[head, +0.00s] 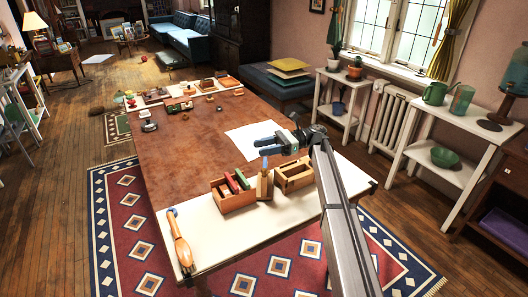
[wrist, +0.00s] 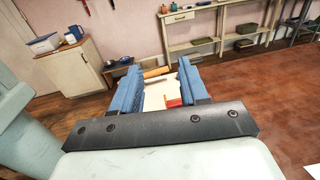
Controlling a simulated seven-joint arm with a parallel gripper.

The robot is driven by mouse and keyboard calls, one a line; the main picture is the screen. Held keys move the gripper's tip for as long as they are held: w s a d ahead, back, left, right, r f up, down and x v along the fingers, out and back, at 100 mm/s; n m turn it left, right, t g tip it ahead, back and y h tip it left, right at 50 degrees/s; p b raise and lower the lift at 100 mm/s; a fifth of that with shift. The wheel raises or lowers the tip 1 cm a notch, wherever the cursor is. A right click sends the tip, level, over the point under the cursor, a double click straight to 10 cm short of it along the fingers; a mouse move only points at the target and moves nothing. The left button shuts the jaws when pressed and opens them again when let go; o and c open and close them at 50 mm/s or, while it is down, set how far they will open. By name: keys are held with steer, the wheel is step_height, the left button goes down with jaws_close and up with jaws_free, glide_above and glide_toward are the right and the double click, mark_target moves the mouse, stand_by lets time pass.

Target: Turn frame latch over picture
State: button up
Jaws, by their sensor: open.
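My gripper (head: 264,146) is open and empty, with blue fingers, above the table near a white sheet (head: 247,130). In the wrist view, the two fingers of my gripper (wrist: 158,66) stand apart. Small framed pictures (head: 128,32) stand far off at the back left in the head view. I cannot make out a frame latch in either view. Between the fingers in the wrist view, a wooden-handled tool (wrist: 155,72) lies on a white surface (wrist: 155,95), with something red (wrist: 173,102) nearer.
The brown table (head: 180,170) has a white near end with a wooden-handled tool (head: 181,245), a box of coloured items (head: 233,198), a small wooden holder (head: 264,185) and an open wooden box (head: 294,177). Several small items line its far end. The table's middle left is bare.

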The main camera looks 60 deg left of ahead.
steer(key=s+d+f+m+y, duration=0.2)
steer(key=d+f, duration=0.5)
steer(key=d, duration=0.5)
steer(key=m+t+y, duration=1.1)
steer(key=t+y, duration=0.2)
glide_toward(264, 169)
steer(key=x, duration=1)
steer(key=shift+f, duration=0.15)
jaws_close()
